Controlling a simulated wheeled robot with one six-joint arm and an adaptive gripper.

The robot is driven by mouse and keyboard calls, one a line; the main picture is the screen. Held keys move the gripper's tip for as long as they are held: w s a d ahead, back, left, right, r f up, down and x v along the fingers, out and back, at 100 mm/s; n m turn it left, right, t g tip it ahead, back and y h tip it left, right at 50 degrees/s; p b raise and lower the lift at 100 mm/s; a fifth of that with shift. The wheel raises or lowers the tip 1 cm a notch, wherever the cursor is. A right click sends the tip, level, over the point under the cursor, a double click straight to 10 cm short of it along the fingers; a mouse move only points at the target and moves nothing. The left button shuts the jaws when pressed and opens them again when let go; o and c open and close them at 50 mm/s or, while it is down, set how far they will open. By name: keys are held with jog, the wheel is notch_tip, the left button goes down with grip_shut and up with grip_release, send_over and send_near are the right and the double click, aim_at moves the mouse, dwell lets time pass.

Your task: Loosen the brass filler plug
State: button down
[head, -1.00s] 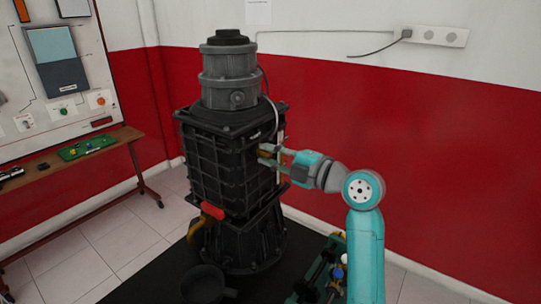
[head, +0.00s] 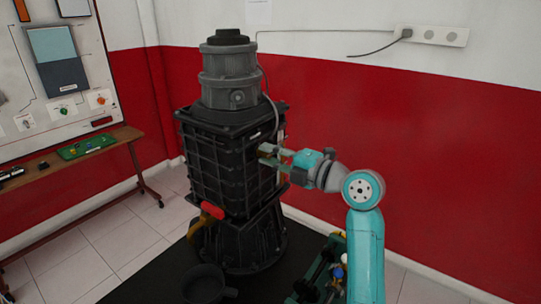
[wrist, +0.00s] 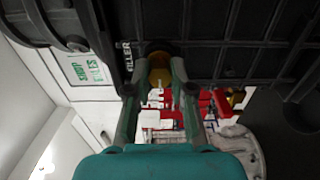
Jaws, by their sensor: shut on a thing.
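The brass filler plug (wrist: 159,72) sticks out of the black ribbed casing, beside white lettering of which "ILLER" is readable in the wrist view. My gripper (wrist: 154,82) is shut on the plug, one finger on each side of it. In the head view my gripper (head: 266,156) reaches the right side of the black casing (head: 215,165) from the right. The plug is small there and mostly hidden by the fingers. I cannot tell how far its thread is out.
A grey motor-like cylinder (head: 229,75) tops the casing, with a cable down its right side. A red-handled lever (head: 212,210) sticks out low in front. A dark pan (head: 204,283) lies on the black mat. Green equipment (head: 318,278) stands near my arm. A bench (head: 100,153) is at left.

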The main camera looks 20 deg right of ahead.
jog(key=c, duration=1)
grip_release()
jog(key=v, duration=1.2)
jog(key=shift+a, duration=0.1)
